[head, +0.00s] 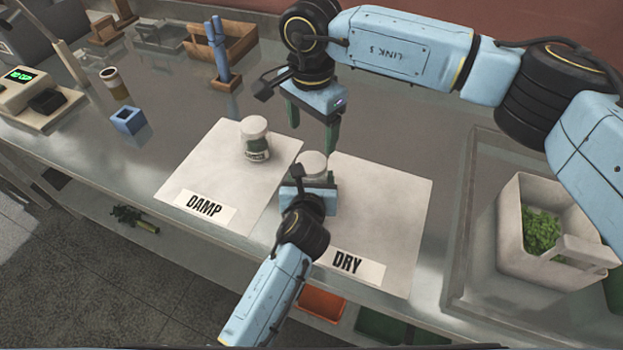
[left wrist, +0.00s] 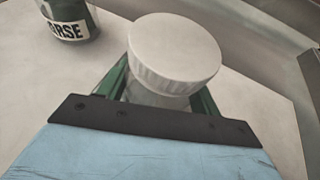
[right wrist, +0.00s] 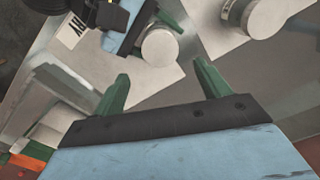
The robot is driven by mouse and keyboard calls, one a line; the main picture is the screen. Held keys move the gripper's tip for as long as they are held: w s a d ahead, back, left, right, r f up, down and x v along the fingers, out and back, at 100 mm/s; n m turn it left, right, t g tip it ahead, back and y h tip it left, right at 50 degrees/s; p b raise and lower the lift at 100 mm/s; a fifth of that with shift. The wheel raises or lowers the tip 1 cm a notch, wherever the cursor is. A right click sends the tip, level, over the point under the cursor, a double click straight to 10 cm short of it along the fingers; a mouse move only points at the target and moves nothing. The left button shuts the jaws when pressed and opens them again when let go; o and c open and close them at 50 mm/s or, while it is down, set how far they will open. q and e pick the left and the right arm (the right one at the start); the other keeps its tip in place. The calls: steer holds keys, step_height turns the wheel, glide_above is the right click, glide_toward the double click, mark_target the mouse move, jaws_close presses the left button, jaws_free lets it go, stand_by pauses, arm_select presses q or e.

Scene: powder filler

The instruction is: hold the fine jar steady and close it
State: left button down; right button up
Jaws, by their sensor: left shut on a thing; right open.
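The fine jar (head: 314,180) stands at the left part of the DRY mat, its body mostly hidden by my left gripper (head: 310,186). That gripper is shut around the jar's body, with green fingers on both sides in the left wrist view. A white lid (head: 313,163) sits on top of the jar; it also shows in the left wrist view (left wrist: 174,50) and right wrist view (right wrist: 160,47). I cannot tell how tightly it is on. My right gripper (head: 312,128) is open and empty, above and behind the jar, fingers pointing down.
The coarse jar (head: 256,140), with a white lid, stands on the DAMP mat (head: 200,170) to the left. The DRY mat (head: 385,210) is otherwise clear. A white bin with green contents (head: 515,220) stands at the right.

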mark_target(311, 162)
stand_by(0.3)
steer(key=shift+f, duration=4.05)
steer(key=c, duration=1)
steer(key=shift+m, duration=1.6)
steer(key=o, duration=1.1)
